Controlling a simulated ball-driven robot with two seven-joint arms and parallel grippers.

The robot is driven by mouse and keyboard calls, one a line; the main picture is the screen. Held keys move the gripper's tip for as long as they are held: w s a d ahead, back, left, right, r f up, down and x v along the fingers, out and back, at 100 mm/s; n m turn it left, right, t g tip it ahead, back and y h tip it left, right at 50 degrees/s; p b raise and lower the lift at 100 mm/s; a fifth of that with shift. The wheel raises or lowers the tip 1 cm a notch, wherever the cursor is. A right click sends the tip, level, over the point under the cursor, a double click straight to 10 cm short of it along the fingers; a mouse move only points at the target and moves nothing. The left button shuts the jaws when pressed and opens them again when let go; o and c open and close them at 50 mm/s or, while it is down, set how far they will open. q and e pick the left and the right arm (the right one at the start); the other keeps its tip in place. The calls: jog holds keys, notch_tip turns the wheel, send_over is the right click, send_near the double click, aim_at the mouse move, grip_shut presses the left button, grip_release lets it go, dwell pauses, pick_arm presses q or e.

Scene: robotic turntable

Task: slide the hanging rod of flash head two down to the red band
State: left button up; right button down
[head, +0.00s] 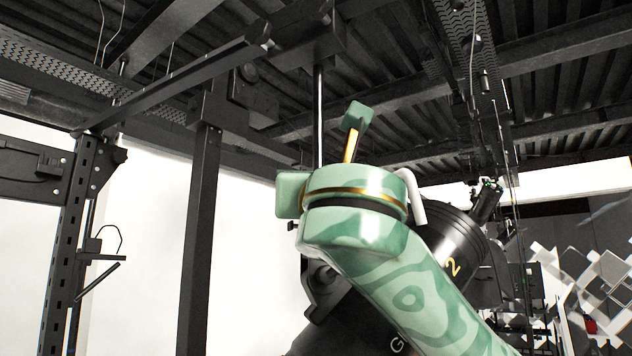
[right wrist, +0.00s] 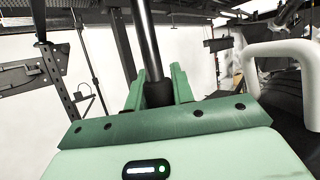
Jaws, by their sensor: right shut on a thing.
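The hanging rod (head: 318,115) is a slim dark metal rod that comes down from the ceiling rail and passes behind my green right arm. In the right wrist view the rod (right wrist: 147,45) runs down to a black collar between my fingers. My right gripper (right wrist: 158,90) is shut on the rod at this collar. The head view hides its fingertips behind the wrist. Flash head two (head: 450,245) is a large black cylinder marked with a yellow 2, partly hidden behind my arm. I cannot see the red band in either view. My left gripper is not in view.
A white curved handle (head: 412,197) stands close to the right of my wrist and also shows in the right wrist view (right wrist: 280,58). A dark post (head: 200,230) stands to the left. Dark beams (head: 190,65) cross overhead.

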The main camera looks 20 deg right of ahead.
jog(key=shift+r, duration=0.15)
jog(key=c, duration=1.2)
grip_release()
jog(key=shift+s, duration=0.1)
jog(key=shift+s, duration=0.1)
jog(key=shift+s+a+f, duration=0.1)
jog(key=shift+s+f, duration=0.2)
jog(key=b+v, duration=0.7)
jog(key=v, duration=0.8)
jog(key=shift+s, duration=0.2)
jog(key=shift+c, duration=0.2)
